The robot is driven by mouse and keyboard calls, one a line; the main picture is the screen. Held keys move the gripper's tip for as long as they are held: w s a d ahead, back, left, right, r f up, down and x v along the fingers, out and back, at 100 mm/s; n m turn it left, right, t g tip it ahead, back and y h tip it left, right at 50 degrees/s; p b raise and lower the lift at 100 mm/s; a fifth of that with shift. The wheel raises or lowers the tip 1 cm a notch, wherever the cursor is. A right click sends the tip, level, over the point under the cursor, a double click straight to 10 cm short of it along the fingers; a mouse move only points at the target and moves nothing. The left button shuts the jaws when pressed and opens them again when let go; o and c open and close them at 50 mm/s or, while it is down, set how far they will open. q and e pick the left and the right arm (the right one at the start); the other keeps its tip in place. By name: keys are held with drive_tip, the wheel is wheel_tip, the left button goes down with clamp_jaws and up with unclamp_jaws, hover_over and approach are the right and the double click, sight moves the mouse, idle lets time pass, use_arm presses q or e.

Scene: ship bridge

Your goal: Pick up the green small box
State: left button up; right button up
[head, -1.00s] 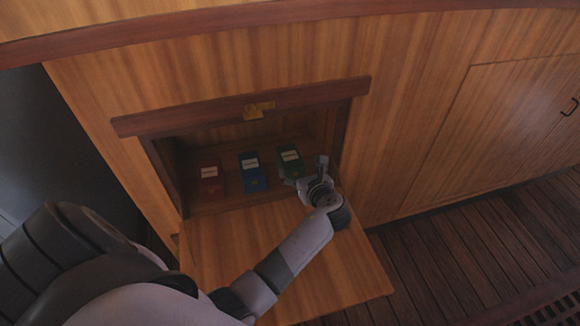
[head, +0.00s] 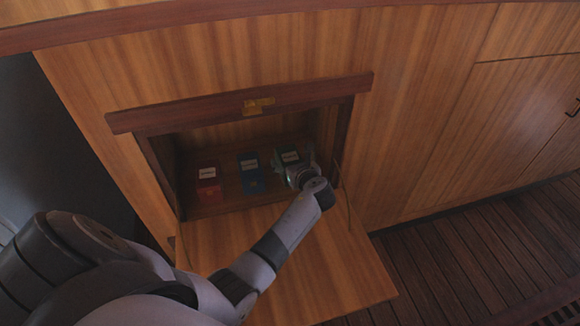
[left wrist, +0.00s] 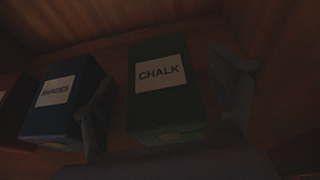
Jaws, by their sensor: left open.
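The green small box (head: 290,156) stands at the right inside an open wooden compartment. It has a white label, which reads CHALK in the left wrist view (left wrist: 165,110). My left gripper (head: 294,170) reaches into the compartment in front of the box and hides its lower part in the head view. In the left wrist view, the two fingers of the left gripper (left wrist: 170,115) are spread, one on each side of the green box. Whether either finger touches it cannot be told. My right gripper is not in view.
A blue box (head: 251,174) stands left of the green box, close to one finger. A red box (head: 209,184) stands farther left. The compartment's flap (head: 320,275) is folded down, with my left arm above it. A wooden frame (head: 240,104) borders the opening's top.

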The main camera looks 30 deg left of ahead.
use_arm(q)
drive_tip(key=shift+c, duration=0.6)
drive_tip(key=shift+r, duration=0.1)
drive_tip(key=c, duration=1.4)
